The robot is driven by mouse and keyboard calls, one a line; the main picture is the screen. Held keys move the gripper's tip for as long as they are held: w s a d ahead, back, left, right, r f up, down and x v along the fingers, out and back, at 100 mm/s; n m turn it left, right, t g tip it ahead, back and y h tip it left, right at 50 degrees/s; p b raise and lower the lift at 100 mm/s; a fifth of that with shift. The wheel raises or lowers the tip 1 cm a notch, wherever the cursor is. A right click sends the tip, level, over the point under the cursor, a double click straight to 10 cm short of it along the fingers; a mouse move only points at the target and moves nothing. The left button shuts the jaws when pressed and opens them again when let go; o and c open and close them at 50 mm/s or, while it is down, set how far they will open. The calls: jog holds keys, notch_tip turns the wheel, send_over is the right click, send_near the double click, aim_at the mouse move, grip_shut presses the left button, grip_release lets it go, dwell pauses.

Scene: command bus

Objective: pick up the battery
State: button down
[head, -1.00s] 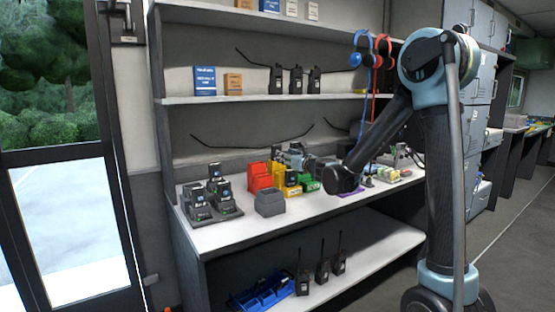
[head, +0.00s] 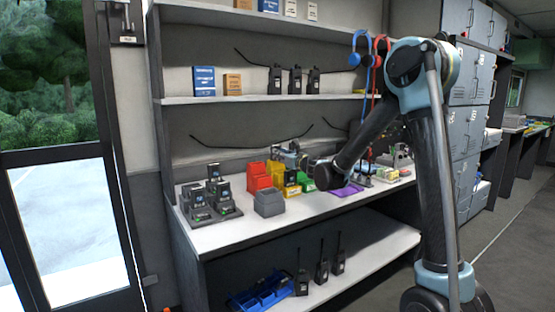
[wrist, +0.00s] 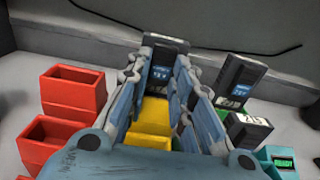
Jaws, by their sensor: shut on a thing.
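My gripper (wrist: 157,88) is shut on a dark battery (wrist: 162,62) with a blue and white label, held between the fingertips in the wrist view. The battery is above or at the far end of the yellow bins (wrist: 150,120); I cannot tell if it is clear of them. In the head view my gripper (head: 290,158) is small, over the back of the colored bins, and the held battery cannot be made out there. Two other dark batteries (wrist: 238,82) (wrist: 248,130) stand to the right of the gripper.
Red bins (wrist: 72,92) stand left of the gripper, and a green bin (head: 306,183) is to its right. A grey box (head: 269,203) and chargers holding devices (head: 210,197) are on the left of the counter. A shelf (head: 270,99) hangs above; a purple item (head: 347,190) lies to the right.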

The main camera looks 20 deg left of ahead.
notch_tip(320, 180, up, 10)
dwell(0.6)
dwell(0.4)
